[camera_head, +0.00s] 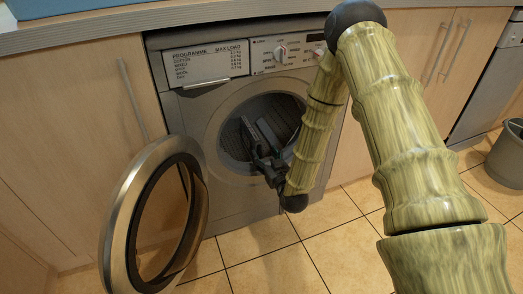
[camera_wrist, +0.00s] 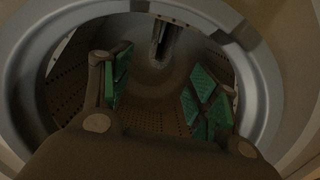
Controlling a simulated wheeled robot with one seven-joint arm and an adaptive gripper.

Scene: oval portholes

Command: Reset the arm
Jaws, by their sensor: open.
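My gripper (camera_head: 262,158) is at the opening of the washing machine (camera_head: 223,200), in front of the dark drum. My bamboo-patterned arm reaches to it from the right. In the wrist view my gripper (camera_wrist: 160,105) has its two fingers with green pads spread wide apart. They point into the perforated drum (camera_wrist: 150,123), inside the grey rim (camera_wrist: 268,88). Nothing shows between the fingers. The drum looks empty where I can see it, but its lower part is hidden by my gripper.
The round washer door (camera_head: 118,225) stands swung open to the left, near my gripper. A countertop (camera_head: 100,28) runs above the machine. Wooden cabinets (camera_head: 60,130) flank it. A grey bin (camera_head: 507,155) stands at the far right. The tiled floor (camera_head: 270,265) in front is clear.

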